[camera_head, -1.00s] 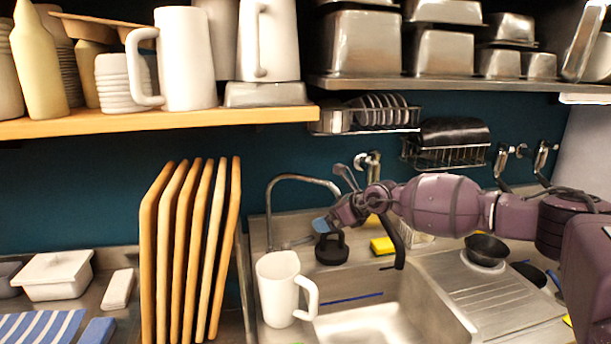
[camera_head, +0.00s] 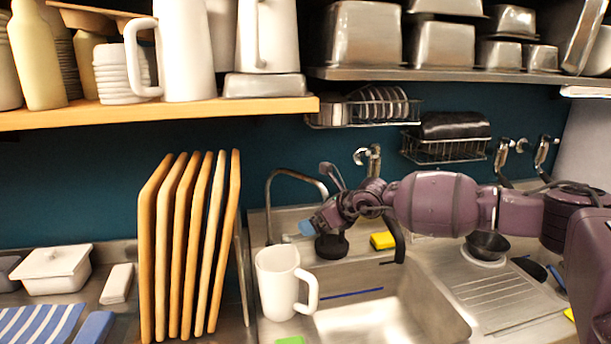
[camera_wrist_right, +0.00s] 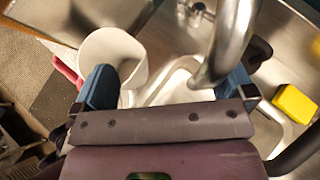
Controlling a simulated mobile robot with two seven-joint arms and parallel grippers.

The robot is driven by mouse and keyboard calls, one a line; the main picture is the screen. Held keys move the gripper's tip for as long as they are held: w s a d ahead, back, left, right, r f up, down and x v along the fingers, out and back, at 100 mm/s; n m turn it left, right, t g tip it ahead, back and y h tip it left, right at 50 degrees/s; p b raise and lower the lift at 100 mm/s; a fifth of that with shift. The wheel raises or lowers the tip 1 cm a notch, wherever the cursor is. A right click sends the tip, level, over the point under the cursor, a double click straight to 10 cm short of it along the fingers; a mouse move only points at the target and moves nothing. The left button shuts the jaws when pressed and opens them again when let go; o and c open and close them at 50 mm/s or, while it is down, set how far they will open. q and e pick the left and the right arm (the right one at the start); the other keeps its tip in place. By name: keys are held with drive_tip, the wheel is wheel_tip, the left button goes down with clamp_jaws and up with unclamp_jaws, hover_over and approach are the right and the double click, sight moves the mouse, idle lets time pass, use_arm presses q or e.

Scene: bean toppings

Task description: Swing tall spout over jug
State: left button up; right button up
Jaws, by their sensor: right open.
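The tall steel spout (camera_head: 297,172) arches behind the sink's left side in the head view. A white jug (camera_head: 274,285) stands upright at the sink's left edge, its handle to the right. My right gripper (camera_head: 307,228) is above and behind the jug, beside the spout. In the right wrist view its blue-tipped fingers (camera_wrist_right: 168,86) are apart. The spout (camera_wrist_right: 234,38) passes in front of the right finger, appearing between the fingers and close to that one; contact cannot be told. The jug (camera_wrist_right: 110,55) shows beyond the left finger, partly hidden by it. My left gripper is not in view.
The sink basin (camera_head: 400,310) is right of the jug. A yellow sponge (camera_head: 382,240) lies on the back ledge, by a dark object (camera_head: 331,246). Upright wooden boards (camera_head: 185,250) stand left. A dark bowl (camera_head: 487,245) sits by the drainboard. A shelf (camera_head: 200,112) hangs above.

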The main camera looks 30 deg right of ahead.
drive_tip(key=shift+s+a, duration=0.15)
drive_tip(key=shift+a, duration=0.2)
drive_tip(key=s+a+b, duration=0.1)
drive_tip(key=a+b, duration=0.4)
drive_tip(key=a, duration=0.5)
drive_tip(key=shift+s+a+b, duration=0.15)
drive_tip(key=shift+a+b, duration=0.25)
idle(0.9)
idle(0.4)
